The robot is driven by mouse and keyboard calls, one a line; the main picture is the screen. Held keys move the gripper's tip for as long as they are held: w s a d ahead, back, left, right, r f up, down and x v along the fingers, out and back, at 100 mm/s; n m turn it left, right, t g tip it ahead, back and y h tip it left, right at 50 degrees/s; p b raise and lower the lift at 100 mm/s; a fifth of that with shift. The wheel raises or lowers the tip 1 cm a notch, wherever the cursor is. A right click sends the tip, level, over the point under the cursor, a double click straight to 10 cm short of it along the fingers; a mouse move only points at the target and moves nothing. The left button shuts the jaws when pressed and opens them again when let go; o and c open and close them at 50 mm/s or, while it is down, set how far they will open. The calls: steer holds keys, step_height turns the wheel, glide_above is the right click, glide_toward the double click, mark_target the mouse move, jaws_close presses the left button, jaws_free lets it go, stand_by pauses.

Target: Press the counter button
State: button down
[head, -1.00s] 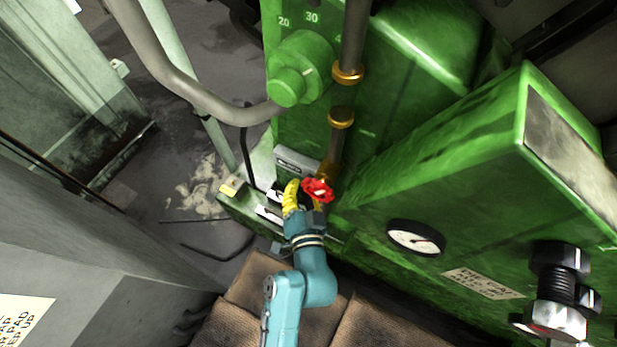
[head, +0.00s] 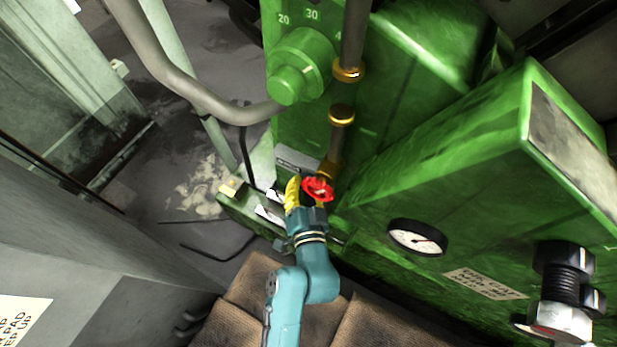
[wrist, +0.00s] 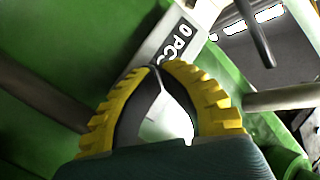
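The counter is a grey box on the green machine, seen in the head view (head: 296,160) just beyond my gripper. My gripper (head: 294,181) has yellow ribbed fingers and is beside the red valve wheel. In the wrist view the fingertips (wrist: 157,68) meet, with nothing seen between them, and appear at the counter's lower edge. I cannot tell whether they touch it. I cannot make out the button; the fingers may hide it.
The red valve wheel (head: 318,190) is close to the right of my gripper, below a brass-collared pipe (head: 341,118). A green housing with a gauge (head: 417,238) stands to the right. A yellow-tipped part (head: 228,188) lies to the left.

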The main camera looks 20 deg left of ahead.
steer(key=shift+s, duration=0.45)
steer(key=s+p, duration=0.1)
steer(key=s, duration=0.1)
steer(key=s+p, duration=0.1)
steer(key=s, duration=0.1)
steer(key=s+p, duration=0.1)
steer(key=s, duration=0.1)
steer(key=shift+a, duration=0.4)
stand_by(0.5)
